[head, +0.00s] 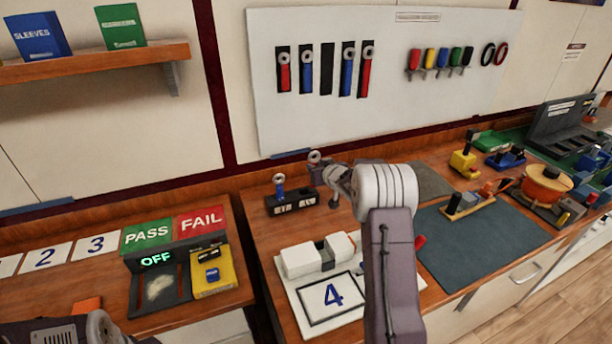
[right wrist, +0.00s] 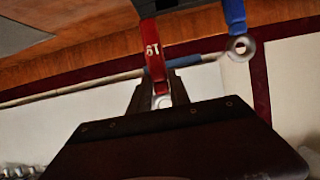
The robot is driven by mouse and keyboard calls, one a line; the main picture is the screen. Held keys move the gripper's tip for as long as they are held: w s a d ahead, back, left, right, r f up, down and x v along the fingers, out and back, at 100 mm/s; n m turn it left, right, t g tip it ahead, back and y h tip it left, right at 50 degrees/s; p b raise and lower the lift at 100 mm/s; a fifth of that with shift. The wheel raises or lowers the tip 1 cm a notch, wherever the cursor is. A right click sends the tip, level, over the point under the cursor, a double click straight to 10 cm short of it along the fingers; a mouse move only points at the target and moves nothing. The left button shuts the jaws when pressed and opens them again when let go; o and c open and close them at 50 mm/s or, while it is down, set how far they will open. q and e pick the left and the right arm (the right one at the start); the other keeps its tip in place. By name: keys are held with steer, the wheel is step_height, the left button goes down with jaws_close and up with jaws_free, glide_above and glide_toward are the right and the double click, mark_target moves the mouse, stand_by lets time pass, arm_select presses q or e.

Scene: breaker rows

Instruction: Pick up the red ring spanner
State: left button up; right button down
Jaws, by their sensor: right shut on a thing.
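The red ring spanner, marked with a number, shows in the right wrist view (right wrist: 153,50). Its grey ring lies between the two fingers of my right gripper (right wrist: 160,92), which is shut on it. In the head view its ring (head: 315,157) shows at the fingertips of my right gripper (head: 323,170), above the right end of a black rack (head: 292,203). I cannot tell whether its lower end is still in the rack. A blue ring spanner (head: 280,187) stands upright in the rack; it also shows beside the red one in the right wrist view (right wrist: 235,18).
A white wall board (head: 400,115) holds more red and blue spanners and coloured tools. A dark mat (head: 480,245) with tools lies to the right.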

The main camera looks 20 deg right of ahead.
steer(key=s+d+r+p, duration=0.2)
steer(key=d+r+p, duration=0.1)
steer(key=d, duration=0.5)
steer(key=shift+r, duration=0.9)
